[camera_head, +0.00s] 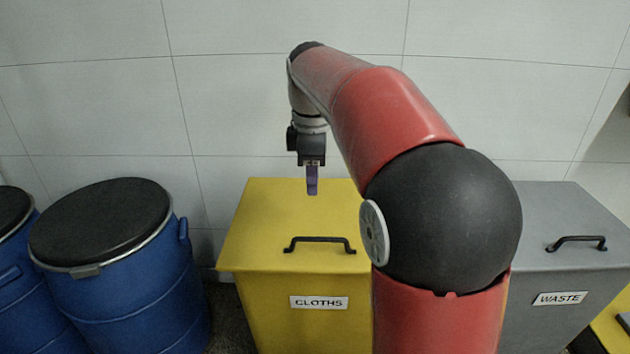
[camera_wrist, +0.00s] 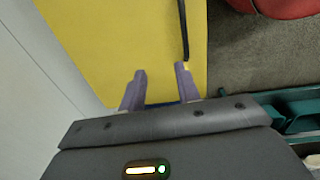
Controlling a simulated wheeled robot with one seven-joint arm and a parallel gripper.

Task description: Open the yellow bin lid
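The yellow bin (camera_head: 275,305), labelled CLOTHS, stands in the middle of the head view. Its flat yellow lid (camera_head: 262,215) is shut, and my arm hides its right part. A black bar handle (camera_head: 320,239) sits near the lid's front edge. In the wrist view the yellow lid (camera_wrist: 120,40) fills the upper middle, with the handle (camera_wrist: 184,30) near its right edge. My gripper (camera_head: 312,192) points down above the lid, behind the handle. In the wrist view its two purple fingers (camera_wrist: 160,71) are apart with nothing between them. The right fingertip appears near the handle's end; contact cannot be told.
A grey bin (camera_head: 560,261) labelled WASTE stands to the right, with its own black handle (camera_head: 577,242). Blue drums with black lids (camera_head: 105,222) stand at the left. A tiled wall (camera_head: 230,90) is close behind. Part of another yellow thing (camera_head: 612,328) shows at lower right.

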